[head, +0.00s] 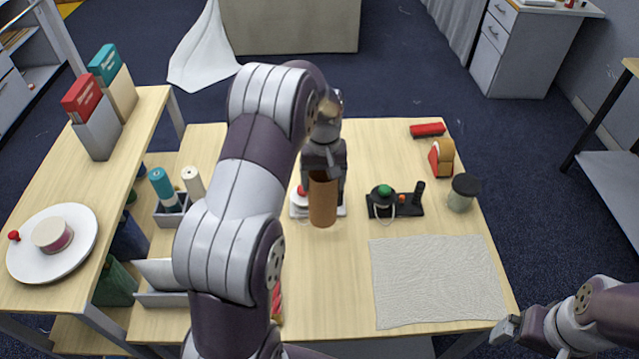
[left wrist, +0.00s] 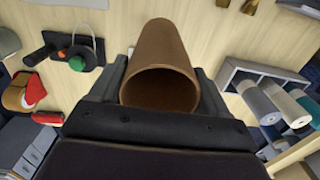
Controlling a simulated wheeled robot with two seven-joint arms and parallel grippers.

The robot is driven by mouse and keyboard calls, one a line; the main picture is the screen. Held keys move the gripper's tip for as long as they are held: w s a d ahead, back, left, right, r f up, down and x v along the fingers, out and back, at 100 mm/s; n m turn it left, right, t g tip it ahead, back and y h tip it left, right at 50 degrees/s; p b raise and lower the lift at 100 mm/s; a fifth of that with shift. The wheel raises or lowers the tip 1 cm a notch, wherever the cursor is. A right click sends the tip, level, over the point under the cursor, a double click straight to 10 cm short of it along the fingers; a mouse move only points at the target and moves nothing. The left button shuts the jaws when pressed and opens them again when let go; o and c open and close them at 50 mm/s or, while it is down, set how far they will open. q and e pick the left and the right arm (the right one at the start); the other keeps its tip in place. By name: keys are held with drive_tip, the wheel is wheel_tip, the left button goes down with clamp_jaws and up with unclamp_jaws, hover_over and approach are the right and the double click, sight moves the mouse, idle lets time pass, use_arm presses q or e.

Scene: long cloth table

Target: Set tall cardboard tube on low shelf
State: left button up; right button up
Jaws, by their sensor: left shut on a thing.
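The tall cardboard tube (head: 322,202) is brown and upright over the middle of the table in the head view. My left gripper (head: 323,172) is shut on its upper part. In the left wrist view the tube (left wrist: 160,70) sits between the two fingers (left wrist: 160,92), its open end facing the camera. I cannot tell whether its lower end touches the table.
A holder with spools (head: 170,214) stands left of my arm. A black stand with a green knob (head: 383,195), a lidded jar (head: 463,192) and a grey cloth (head: 437,280) lie to the right. A raised shelf at left bears a white round plate (head: 80,262) and book holders (head: 97,130).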

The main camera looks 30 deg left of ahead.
sight(323, 207)
use_arm(q)
drive_tip(key=shift+w+a+f, duration=0.15)
drive_tip(key=shift+w, duration=0.1)
drive_tip(key=f, duration=0.1)
drive_tip(key=s+f+p, duration=0.1)
drive_tip(key=f+p, duration=0.1)
drive_tip(key=f, duration=0.1)
drive_tip(key=shift+s+d, duration=0.15)
drive_tip(key=shift+d, duration=0.25)
drive_tip(key=f, duration=0.1)
drive_tip(key=f+p, duration=0.1)
drive_tip(key=f, duration=0.2)
drive_tip(key=shift+w+a+f, duration=0.2)
drive_tip(key=shift+w+f, duration=0.1)
drive_tip(key=shift+f, duration=0.05)
drive_tip(key=shift+w+f, duration=0.1)
drive_tip(key=shift+f, duration=0.15)
drive_tip(key=shift+s+r, duration=0.1)
drive_tip(key=shift+s, duration=0.1)
drive_tip(key=shift+d, duration=0.15)
drive_tip(key=o, duration=1.3)
drive_tip(key=shift+w+f, duration=0.1)
drive_tip(key=shift+f, duration=0.1)
